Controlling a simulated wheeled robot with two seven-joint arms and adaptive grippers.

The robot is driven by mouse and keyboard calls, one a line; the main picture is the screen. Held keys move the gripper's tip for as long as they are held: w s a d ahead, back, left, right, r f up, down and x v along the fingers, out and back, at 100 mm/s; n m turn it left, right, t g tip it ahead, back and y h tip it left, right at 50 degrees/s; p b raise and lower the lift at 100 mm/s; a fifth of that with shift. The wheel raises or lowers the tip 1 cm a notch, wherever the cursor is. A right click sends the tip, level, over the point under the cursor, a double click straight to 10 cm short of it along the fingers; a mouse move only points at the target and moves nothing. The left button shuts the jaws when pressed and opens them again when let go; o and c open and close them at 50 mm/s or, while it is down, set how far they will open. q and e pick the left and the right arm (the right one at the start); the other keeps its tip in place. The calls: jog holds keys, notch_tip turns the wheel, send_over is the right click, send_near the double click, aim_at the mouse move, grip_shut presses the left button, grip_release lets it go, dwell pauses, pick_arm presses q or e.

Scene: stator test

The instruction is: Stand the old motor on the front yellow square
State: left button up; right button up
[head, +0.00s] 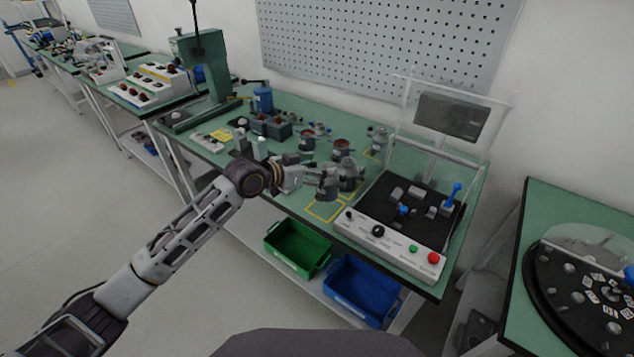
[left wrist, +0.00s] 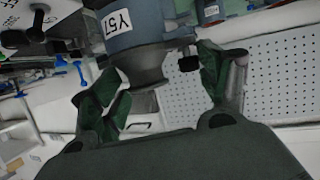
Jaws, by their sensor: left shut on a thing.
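The motor (head: 328,189) in my left gripper (head: 316,179) is a grey cylinder, held near the front edge of the green bench. In the left wrist view the motor (left wrist: 146,26) is blue-grey with a white "Y57" label, and the green finger pads (left wrist: 163,84) stand on both sides of its narrower end. The front yellow square (head: 322,211) is outlined on the bench just below the motor in the picture, partly covered by it. I cannot tell whether the motor touches the bench. My right gripper is not in view.
The test station (head: 390,238) with buttons and a raised clear cover stands close on the right. Another motor (head: 347,172) stands just behind the held one, with several more parts farther back. A green bin (head: 297,247) and a blue bin (head: 362,290) sit below the bench front.

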pick_arm(q)
jog(key=shift+r, duration=0.1)
jog(key=shift+f, duration=2.4)
jog(key=shift+c, duration=0.3)
jog(key=shift+f, duration=0.1)
jog(key=o, duration=2.2)
jog(key=shift+f, duration=0.15)
jog(key=shift+a, duration=0.1)
jog(key=shift+v, duration=5.9)
